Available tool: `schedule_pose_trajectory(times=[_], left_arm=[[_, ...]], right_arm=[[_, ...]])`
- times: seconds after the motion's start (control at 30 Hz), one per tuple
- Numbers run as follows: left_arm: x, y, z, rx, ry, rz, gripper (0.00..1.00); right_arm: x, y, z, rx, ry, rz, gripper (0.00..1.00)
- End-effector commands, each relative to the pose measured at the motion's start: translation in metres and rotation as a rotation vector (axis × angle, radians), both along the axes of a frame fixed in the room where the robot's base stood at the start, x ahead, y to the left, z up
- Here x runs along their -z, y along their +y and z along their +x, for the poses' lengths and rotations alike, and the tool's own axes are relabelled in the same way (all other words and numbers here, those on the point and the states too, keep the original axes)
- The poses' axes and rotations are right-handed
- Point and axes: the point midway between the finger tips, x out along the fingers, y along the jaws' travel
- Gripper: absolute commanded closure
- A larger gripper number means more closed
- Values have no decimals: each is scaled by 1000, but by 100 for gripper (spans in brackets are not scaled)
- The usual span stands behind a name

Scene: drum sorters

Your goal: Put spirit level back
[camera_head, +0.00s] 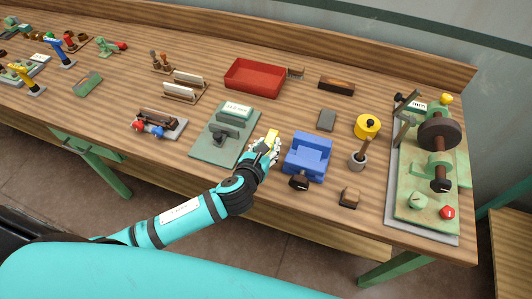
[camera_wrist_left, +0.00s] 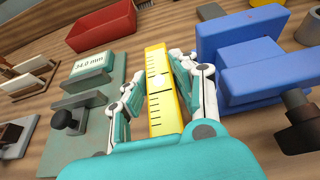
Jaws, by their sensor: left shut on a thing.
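The yellow spirit level (camera_head: 269,138) is in my left gripper (camera_head: 266,146), near the middle of the bench. In the left wrist view the level (camera_wrist_left: 161,85) is a yellow bar with black scale marks along it. The fingers of the left gripper (camera_wrist_left: 160,100) stand on both sides of it and are shut on it. The bar points away from the wrist, and its near end is hidden by the gripper. I cannot tell whether it touches the bench. My right gripper is in neither view.
A green measuring device (camera_head: 225,133) with a display is left of the gripper. A blue vise (camera_head: 307,157) is close on its right. A red tray (camera_head: 254,77) lies behind. A grey cup (camera_head: 357,160) and a green machine (camera_head: 428,178) stand further right. Bare wood lies between the device and tray.

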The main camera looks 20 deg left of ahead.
Motion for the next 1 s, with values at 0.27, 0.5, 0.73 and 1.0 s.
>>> schedule_pose_trajectory(times=[0.27, 0.5, 0.73, 1.0], left_arm=[[35, 1, 0, -2, 0, 1, 100], [40, 1, 0, 0, -3, 1, 100], [44, 1, 0, -1, 0, 1, 70], [43, 1, 0, -1, 0, 1, 50]], right_arm=[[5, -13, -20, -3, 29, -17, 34], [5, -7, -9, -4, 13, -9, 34], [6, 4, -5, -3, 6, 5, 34], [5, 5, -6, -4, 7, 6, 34]])
